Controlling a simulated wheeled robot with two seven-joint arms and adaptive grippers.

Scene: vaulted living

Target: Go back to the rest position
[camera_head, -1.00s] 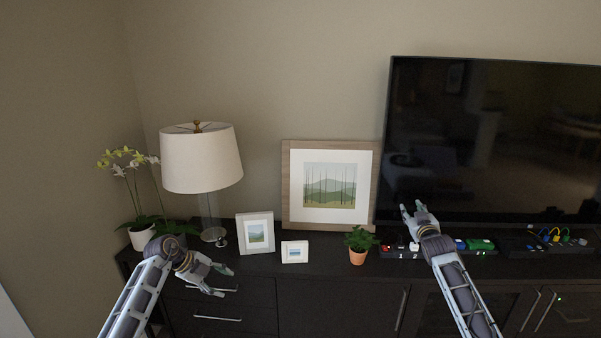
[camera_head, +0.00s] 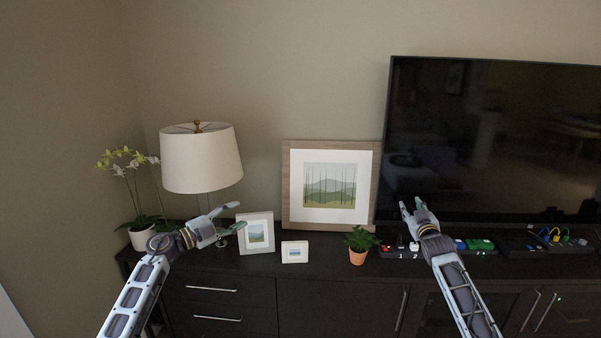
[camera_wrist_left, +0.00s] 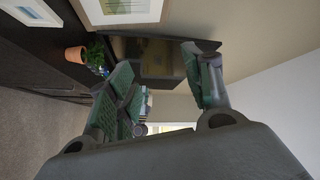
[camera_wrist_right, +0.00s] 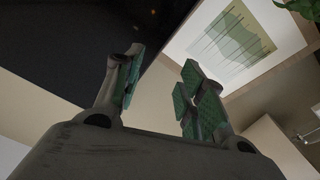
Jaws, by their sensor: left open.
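My left gripper (camera_head: 228,220) is open and empty, in front of the lamp and beside the small picture frame in the head view. Its spread fingers also show in the left wrist view (camera_wrist_left: 165,90), with nothing between them. My right gripper (camera_head: 412,207) points up in front of the lower left part of the television in the head view. Its fingers stand apart in the right wrist view (camera_wrist_right: 158,85), with nothing between them.
A dark cabinet (camera_head: 330,300) carries a lamp (camera_head: 200,160), an orchid (camera_head: 143,235), picture frames (camera_head: 256,217) (camera_head: 294,252) (camera_head: 285,190), a small potted plant (camera_head: 358,257) and dark trays with coloured items (camera_head: 480,244). A television (camera_head: 490,140) stands behind. The space above the cabinet front is open.

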